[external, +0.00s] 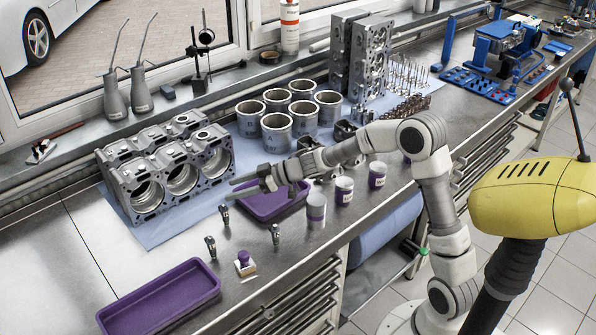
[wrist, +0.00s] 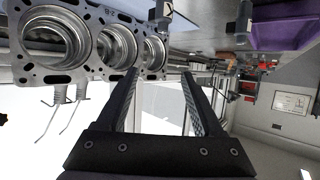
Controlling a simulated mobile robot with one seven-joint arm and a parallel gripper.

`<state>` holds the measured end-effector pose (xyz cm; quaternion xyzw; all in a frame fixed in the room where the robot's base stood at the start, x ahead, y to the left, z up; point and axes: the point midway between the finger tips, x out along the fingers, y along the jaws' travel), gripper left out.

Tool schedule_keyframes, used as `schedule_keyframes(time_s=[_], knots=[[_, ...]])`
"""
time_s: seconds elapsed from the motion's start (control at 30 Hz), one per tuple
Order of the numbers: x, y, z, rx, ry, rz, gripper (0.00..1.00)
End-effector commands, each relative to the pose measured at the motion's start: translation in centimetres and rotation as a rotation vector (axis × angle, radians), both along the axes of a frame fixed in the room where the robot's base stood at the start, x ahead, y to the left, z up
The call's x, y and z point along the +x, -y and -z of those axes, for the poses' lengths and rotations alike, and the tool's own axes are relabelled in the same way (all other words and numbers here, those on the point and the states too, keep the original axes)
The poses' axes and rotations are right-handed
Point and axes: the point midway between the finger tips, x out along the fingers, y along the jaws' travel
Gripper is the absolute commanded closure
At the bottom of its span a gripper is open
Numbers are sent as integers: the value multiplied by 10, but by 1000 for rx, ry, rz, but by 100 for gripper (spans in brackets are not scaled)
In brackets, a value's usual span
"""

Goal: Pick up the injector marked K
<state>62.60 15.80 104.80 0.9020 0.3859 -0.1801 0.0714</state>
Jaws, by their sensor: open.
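Three small metal injectors stand on the bench in the external view: one near the engine block (external: 224,214), one nearer the front tray (external: 210,247) and one to the right (external: 275,235). Their markings are too small to read there. In the wrist view, an injector at the top edge (wrist: 166,9) carries a tag that seems to show a K, but it is cut off by the frame. Another small tagged part (wrist: 247,20) is right of it. My gripper (external: 236,187) is open and empty above the bench, beyond the injectors; its fingers (wrist: 160,76) also show in the wrist view.
An engine block (external: 165,165) sits on a blue mat left of my gripper. A purple tray (external: 268,212) lies below my gripper, and another (external: 160,300) at the front left. Lidded cups (external: 316,211) and a purple stamp (external: 245,262) stand nearby. Bare bench lies between.

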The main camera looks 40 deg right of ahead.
Motion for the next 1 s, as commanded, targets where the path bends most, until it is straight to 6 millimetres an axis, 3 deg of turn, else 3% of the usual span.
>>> schedule_keyframes(time_s=[0.03, 0.1, 0.3, 0.73, 1.0], knots=[[0, 1, 20, 0, -8, 4, 31], [0, 1, 39, -2, -7, 8, 31], [0, 1, 76, -5, 1, 9, 31], [29, -27, 98, -9, 6, 10, 31], [33, -31, 99, -9, 5, 10, 31]])
